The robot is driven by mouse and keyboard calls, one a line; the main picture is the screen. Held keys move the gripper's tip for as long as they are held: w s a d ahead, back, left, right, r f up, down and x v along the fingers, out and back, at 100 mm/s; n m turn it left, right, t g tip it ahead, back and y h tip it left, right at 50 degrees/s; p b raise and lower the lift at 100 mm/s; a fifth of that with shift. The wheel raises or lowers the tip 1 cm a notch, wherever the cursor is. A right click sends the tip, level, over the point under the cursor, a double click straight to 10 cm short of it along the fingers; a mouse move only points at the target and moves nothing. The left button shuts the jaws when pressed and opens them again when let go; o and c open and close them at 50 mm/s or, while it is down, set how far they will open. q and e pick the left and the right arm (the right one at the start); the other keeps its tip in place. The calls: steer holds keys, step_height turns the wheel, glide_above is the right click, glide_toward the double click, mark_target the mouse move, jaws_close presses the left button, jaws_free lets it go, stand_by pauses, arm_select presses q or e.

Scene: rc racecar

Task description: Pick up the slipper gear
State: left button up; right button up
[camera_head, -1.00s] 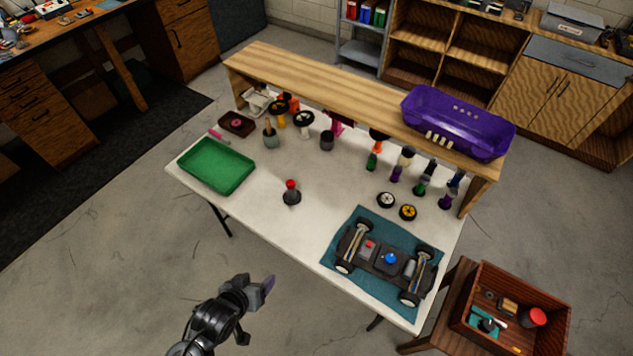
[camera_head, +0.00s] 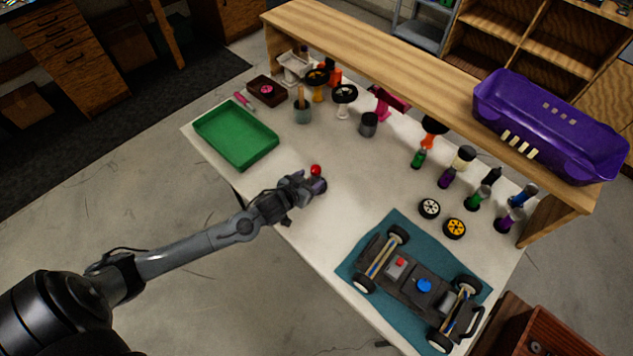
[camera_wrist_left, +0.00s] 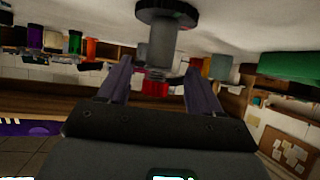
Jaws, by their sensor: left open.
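What looks like the slipper gear, a part with a dark round base, a grey cylinder and a red top, stands upright near the table's front edge. In the head view only its red top (camera_head: 316,170) shows clearly, and my left gripper (camera_head: 318,187) hides the rest. In the left wrist view, which is upside down, its grey cylinder (camera_wrist_left: 163,45) is in line with the gap between the open fingers of my left gripper (camera_wrist_left: 158,66). I cannot tell whether the fingers touch it. My right gripper is not in view.
A green tray (camera_head: 232,153) lies left of the gripper. The car chassis (camera_head: 415,286) sits on a teal mat (camera_head: 362,246) at right, with two loose wheels (camera_head: 429,208) behind it. Several bottles and tools line the wooden shelf (camera_head: 390,75). The table middle is clear.

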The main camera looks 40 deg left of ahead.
mark_target(315, 177)
arm_select(q)
steer(key=shift+x, duration=3.05)
steer(key=shift+c, duration=0.3)
steer(key=c, duration=1)
steer(key=shift+r, duration=0.1)
